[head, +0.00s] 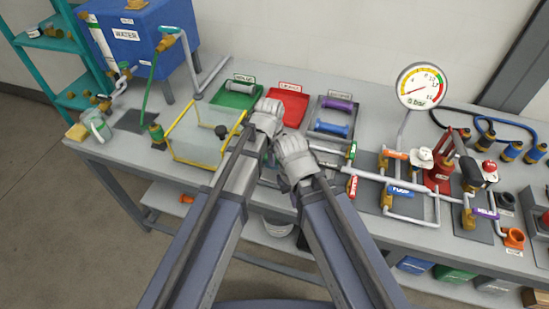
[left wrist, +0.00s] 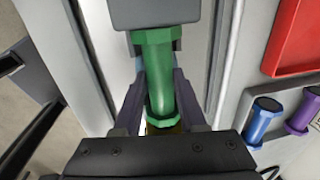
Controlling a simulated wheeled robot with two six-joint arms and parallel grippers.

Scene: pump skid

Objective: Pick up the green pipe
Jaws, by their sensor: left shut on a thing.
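The green pipe (left wrist: 160,72) has a hexagonal collar at each end and fills the middle of the left wrist view. My left gripper (left wrist: 160,98) is shut on it, one finger on each side. A bit of brass shows at the pipe's lower end; I cannot tell whether they are joined. In the head view my left gripper (head: 268,116) is over the bench and hides most of the pipe. My right gripper (head: 295,160) is just below and right of it, seen from behind, so its fingers are hidden.
A green tray (head: 222,100) with a grey pipe, a red tray (head: 303,108) that looks empty and a grey tray (head: 318,108) with purple and blue pipes lie behind. A yellow-edged clear box (head: 195,140) stands left. Valves, piping and a gauge (head: 420,86) crowd the right.

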